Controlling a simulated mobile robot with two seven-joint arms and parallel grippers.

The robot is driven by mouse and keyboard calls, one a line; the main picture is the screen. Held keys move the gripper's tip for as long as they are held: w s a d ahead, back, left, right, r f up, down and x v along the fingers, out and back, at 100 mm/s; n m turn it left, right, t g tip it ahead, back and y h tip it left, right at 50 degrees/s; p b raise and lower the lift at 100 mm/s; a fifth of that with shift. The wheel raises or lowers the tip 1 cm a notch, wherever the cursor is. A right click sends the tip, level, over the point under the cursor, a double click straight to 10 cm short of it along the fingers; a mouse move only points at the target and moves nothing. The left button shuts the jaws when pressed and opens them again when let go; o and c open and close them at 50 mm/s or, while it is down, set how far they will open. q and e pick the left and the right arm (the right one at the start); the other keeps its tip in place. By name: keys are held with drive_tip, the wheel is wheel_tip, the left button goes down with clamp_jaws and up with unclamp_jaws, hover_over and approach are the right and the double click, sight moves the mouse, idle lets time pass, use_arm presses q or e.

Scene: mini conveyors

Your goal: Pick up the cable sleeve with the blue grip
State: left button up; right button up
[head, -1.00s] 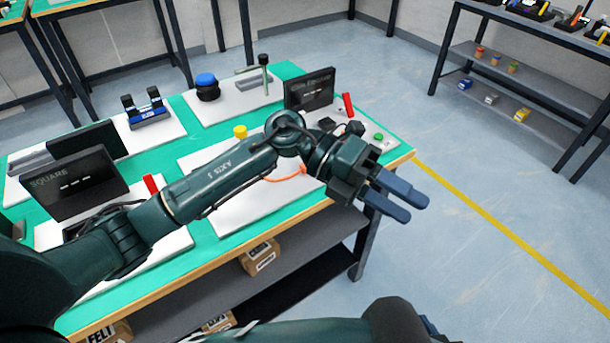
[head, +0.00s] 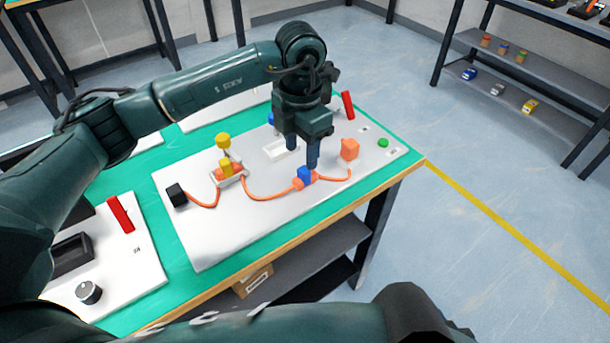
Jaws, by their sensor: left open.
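The cable sleeve with the blue grip (head: 305,175) lies on the orange cable (head: 262,196) on the white board (head: 222,245). My left gripper (head: 311,167) points down right over the blue grip, open, with its fingertips at the grip. The fingers partly cover it, and I cannot tell whether they touch it. A second sleeve with a yellow grip (head: 226,166) sits further left on the cable in a white holder. My right gripper does not show.
A black block (head: 176,194) and an orange block (head: 349,149) stand at the cable's ends. A red lever (head: 348,105) and a green button (head: 383,143) are at the board's right. Another board with a red lever (head: 121,214) and a knob (head: 89,292) lies left.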

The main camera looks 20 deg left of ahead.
sight(305, 171)
use_arm(q)
drive_tip(key=shift+s+d+f+p, duration=0.1)
drive_tip(key=shift+d+f+p, duration=0.1)
drive_tip(key=shift+f, duration=1.35)
drive_tip(key=shift+d+f+p, duration=0.1)
drive_tip(key=shift+d+f, duration=0.05)
drive_tip(key=shift+f, duration=1.4)
drive_tip(key=shift+c, duration=0.2)
clamp_jaws()
wheel_tip(305, 171, up, 10)
drive_tip(key=shift+r, duration=0.1)
